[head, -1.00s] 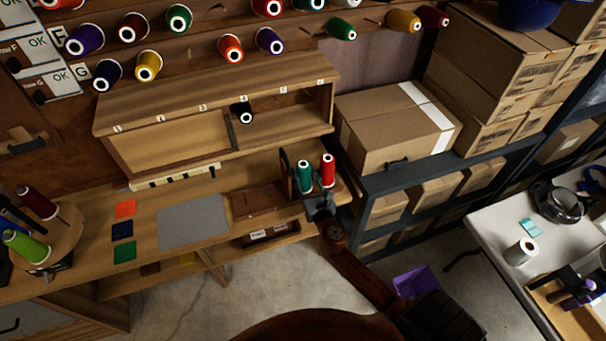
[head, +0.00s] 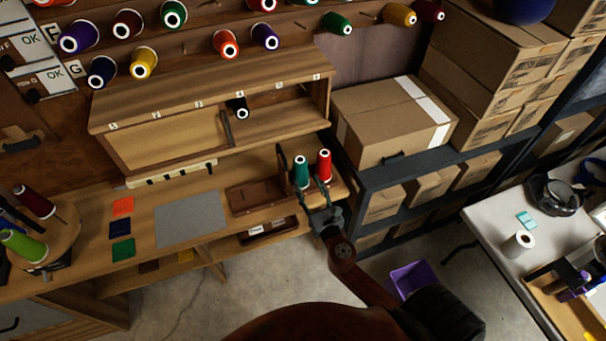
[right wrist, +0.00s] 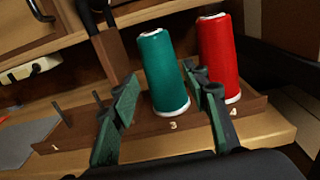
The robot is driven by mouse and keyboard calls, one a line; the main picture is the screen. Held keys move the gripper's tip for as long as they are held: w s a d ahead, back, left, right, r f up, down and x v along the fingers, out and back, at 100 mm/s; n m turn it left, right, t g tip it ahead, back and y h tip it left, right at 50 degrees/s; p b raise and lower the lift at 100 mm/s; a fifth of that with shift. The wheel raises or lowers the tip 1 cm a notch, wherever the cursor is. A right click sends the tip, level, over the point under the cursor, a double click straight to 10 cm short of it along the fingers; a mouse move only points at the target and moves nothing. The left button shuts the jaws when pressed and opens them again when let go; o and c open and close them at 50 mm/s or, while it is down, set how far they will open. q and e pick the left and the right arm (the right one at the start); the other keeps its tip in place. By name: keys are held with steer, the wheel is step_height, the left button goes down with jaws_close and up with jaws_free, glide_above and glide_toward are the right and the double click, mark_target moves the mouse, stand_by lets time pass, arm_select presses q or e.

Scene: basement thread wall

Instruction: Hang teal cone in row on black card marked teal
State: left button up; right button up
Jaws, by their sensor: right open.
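The teal cone (head: 301,172) stands upright in a brown wooden peg tray (head: 256,196) at the right end of the bench. In the right wrist view the teal cone (right wrist: 163,72) is by the number 3. My right gripper (head: 313,192) is at the front of the tray, open and empty. In its wrist view, the green-padded fingers (right wrist: 168,95) are spread with the teal cone between and beyond them; contact cannot be told. Cones hang in rows on the wall pegs above. I cannot make out a black card marked teal. My left gripper is not in view.
A red cone (head: 324,166) stands close to the right of the teal one. A wooden cabinet (head: 210,100) with a numbered top edge rises behind the bench. A grey mat (head: 190,219) lies left of the tray. Cardboard boxes (head: 392,118) fill the shelf at the right.

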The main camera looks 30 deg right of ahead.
steer(key=shift+v, duration=2.15)
